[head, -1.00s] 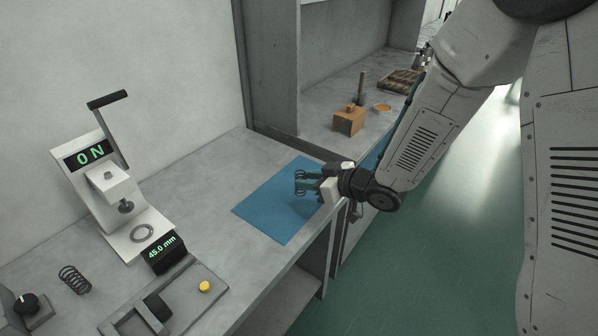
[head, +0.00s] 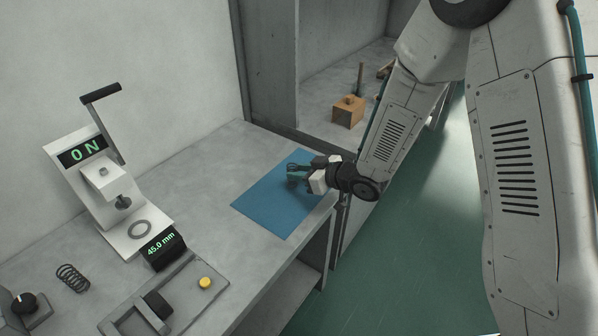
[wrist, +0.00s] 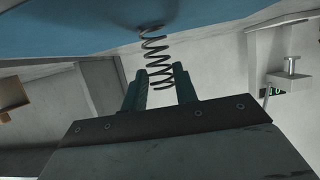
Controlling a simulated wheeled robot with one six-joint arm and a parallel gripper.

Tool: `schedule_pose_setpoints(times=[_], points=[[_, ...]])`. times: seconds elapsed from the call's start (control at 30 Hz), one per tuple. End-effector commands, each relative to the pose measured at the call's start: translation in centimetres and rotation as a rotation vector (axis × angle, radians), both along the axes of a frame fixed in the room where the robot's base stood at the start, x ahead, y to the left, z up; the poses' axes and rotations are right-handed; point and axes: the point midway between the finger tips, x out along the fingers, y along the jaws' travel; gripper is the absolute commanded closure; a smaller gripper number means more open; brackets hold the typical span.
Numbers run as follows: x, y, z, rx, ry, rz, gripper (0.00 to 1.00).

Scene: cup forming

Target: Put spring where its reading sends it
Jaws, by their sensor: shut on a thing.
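My gripper (head: 293,173) is shut on a dark coil spring, over the blue mat (head: 270,215). In the wrist view the spring (wrist: 155,50) stands out between the two green fingers (wrist: 160,88), its far end close to the mat; I cannot tell if it touches. Another dark spring (head: 72,278) lies on the bench at the left. The white press tester (head: 107,190) has a lever and a display (head: 82,152) reading 0 N. The gauge in front has a display (head: 162,245) reading 45.0 mm.
A grey tray-like fixture (head: 205,300) with a yellow button (head: 205,282) is at the front edge. A black knob box (head: 24,303) is at the far left. Bench between tester and mat is clear.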

Motion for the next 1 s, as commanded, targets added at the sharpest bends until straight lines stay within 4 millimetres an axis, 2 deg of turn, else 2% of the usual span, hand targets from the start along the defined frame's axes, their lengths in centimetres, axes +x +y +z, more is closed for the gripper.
schedule_pose_setpoints(times=[0.07,0.1,0.17,0.53,0.67,1.0], points=[[0.0,0.1,-0.3,0.000,0.001,0.002,0.96],[0.0,0.1,-0.3,0.000,0.000,0.002,0.66],[0.0,0.2,-0.2,0.000,0.000,0.002,0.49],[-0.1,0.2,0.2,0.000,-0.001,0.004,0.49],[-1.1,-1.2,0.9,0.000,-0.001,0.001,0.49],[-5.1,-6.5,3.7,0.000,-0.001,0.000,0.49]])
